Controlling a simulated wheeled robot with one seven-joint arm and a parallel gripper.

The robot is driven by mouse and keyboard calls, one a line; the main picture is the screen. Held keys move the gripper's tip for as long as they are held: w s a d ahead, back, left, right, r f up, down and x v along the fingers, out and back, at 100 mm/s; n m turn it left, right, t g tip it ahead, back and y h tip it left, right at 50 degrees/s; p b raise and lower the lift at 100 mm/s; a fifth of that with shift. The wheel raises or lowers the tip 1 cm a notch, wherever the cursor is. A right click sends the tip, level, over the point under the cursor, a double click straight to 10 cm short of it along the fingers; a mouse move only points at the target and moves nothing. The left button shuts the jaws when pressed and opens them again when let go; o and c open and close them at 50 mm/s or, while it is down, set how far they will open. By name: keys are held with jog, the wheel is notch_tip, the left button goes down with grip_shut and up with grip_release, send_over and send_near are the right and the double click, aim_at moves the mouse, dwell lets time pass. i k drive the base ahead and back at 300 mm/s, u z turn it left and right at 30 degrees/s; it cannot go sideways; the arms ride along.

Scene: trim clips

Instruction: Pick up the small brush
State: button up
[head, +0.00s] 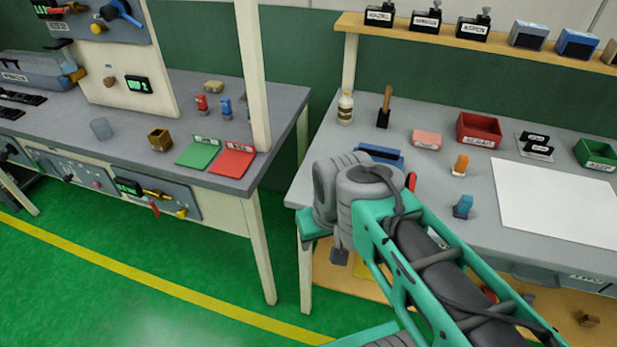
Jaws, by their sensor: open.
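A brown wooden handle with a black lower part (384,107), which looks like the small brush, stands upright near the back left of the right-hand bench. I cannot tell whether the black part is bristles or a holder. My gripper (340,256) hangs at the end of my teal and grey arm, in front of that bench's left front edge. It is open and looks empty, and it is well below and left of the brush, apart from it. Its fingers are small and partly hidden by my wrist.
A pink block (427,139), a red bin (479,130), an orange piece (460,165) and a blue piece (463,206) are on the bench (440,185). A wooden shelf (480,42) runs above. My arm hides part of the front edge.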

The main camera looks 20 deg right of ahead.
aim_at(388, 89)
jog(key=z, duration=0.85)
